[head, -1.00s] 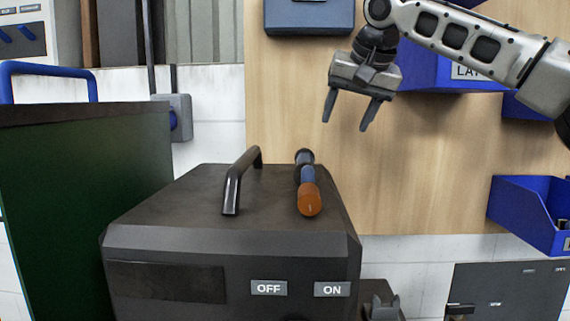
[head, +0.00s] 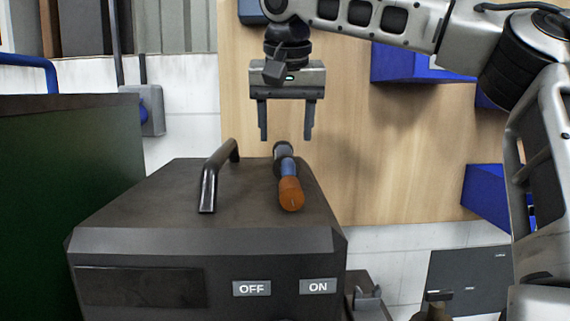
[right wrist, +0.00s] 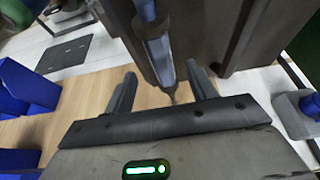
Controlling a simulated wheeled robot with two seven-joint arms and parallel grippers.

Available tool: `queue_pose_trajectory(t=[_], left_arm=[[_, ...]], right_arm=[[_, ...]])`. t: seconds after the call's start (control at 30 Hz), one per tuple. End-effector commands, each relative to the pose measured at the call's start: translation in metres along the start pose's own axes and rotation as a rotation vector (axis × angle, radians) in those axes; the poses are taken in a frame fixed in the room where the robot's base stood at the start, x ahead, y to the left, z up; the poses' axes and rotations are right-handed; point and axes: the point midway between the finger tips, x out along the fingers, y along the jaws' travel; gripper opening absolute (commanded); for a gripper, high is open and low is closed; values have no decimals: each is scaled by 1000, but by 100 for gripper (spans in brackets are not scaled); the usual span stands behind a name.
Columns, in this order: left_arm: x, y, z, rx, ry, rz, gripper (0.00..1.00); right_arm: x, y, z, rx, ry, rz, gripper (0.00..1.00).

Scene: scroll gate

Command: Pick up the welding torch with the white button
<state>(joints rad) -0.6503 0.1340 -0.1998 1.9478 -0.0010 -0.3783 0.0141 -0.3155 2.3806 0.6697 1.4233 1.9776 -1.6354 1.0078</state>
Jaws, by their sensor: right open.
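The welding torch (head: 287,178), with a blue middle, an orange end and a dark far end, lies on top of the dark machine box (head: 140,205), right of its handle. My right gripper (head: 286,133) is open and empty, fingers pointing down above the torch's far end. In the right wrist view, the blue torch (right wrist: 156,52) appears in line with the gap between the open fingers (right wrist: 161,80), apart from them. A pale patch shows on the torch there, but I cannot tell whether it is a white button. My left gripper is out of view.
A black bar handle (head: 217,175) rises from the box left of the torch. OFF and ON labels (head: 318,286) mark its front. A dark green panel (head: 65,200) stands left. Blue bins (head: 486,195) hang on the wooden wall board (head: 400,165) behind.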

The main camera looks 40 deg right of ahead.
Motion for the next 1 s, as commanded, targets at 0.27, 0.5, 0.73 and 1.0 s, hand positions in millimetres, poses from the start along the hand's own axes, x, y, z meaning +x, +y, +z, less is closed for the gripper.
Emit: queue_pose_trajectory(t=[0.27, 0.5, 0.73, 1.0], left_arm=[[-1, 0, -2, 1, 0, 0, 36], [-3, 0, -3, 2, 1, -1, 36], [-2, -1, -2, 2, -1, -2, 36], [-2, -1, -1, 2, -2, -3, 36]], right_arm=[[20, 0, -1, -2, -3, 0, 56], [53, -1, -1, -1, -2, -1, 56], [55, -1, -2, -1, 1, -2, 54], [54, -1, -2, 0, 3, -3, 3]])
